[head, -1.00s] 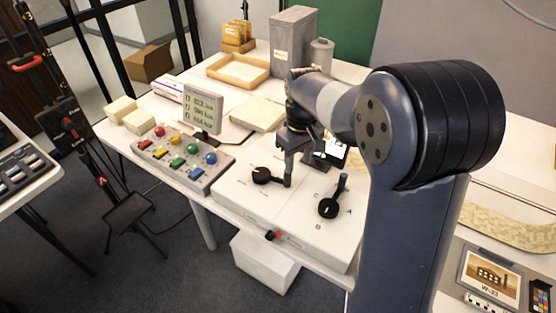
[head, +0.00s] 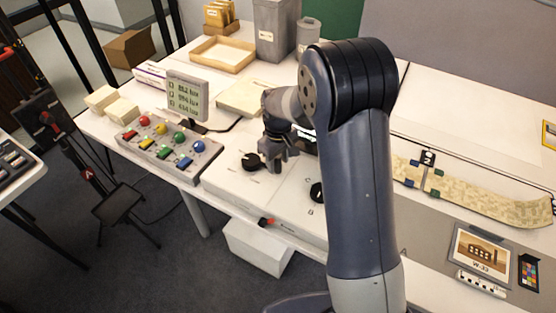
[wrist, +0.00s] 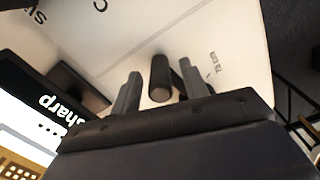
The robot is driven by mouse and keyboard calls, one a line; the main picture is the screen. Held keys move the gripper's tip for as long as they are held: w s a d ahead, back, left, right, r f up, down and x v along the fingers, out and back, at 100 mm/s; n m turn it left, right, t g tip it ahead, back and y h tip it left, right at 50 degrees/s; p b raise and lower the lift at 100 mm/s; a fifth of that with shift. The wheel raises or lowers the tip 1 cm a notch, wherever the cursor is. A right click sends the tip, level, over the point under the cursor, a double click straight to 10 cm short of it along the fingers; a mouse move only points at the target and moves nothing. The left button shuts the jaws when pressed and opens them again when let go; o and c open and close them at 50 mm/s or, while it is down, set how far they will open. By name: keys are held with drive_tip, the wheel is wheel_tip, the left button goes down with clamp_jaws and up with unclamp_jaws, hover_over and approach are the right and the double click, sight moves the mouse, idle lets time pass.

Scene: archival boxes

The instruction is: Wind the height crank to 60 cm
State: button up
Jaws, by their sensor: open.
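The height crank, a black hub with an arm (head: 251,161), sits on the white panel box at the table's front. In the wrist view its upright dark handle (wrist: 160,78) stands between the two fingers of my gripper (wrist: 158,92), with a gap visible on each side. My gripper (head: 273,165) is open, pointing down just right of the crank's hub in the head view. A "cm" marking (wrist: 216,62) is printed beside the handle; its number is hard to read. My gripper hides part of the crank arm.
A second black dial (head: 317,191) is partly hidden by my arm. A screen (wrist: 40,115) reading "sharp" stands close to my gripper. Left are a button box (head: 170,148) and a grey readout display (head: 187,96). A white box (head: 257,246) sits below the table edge.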

drive_tip(key=shift+f, duration=0.2)
clamp_jaws()
idle(0.4)
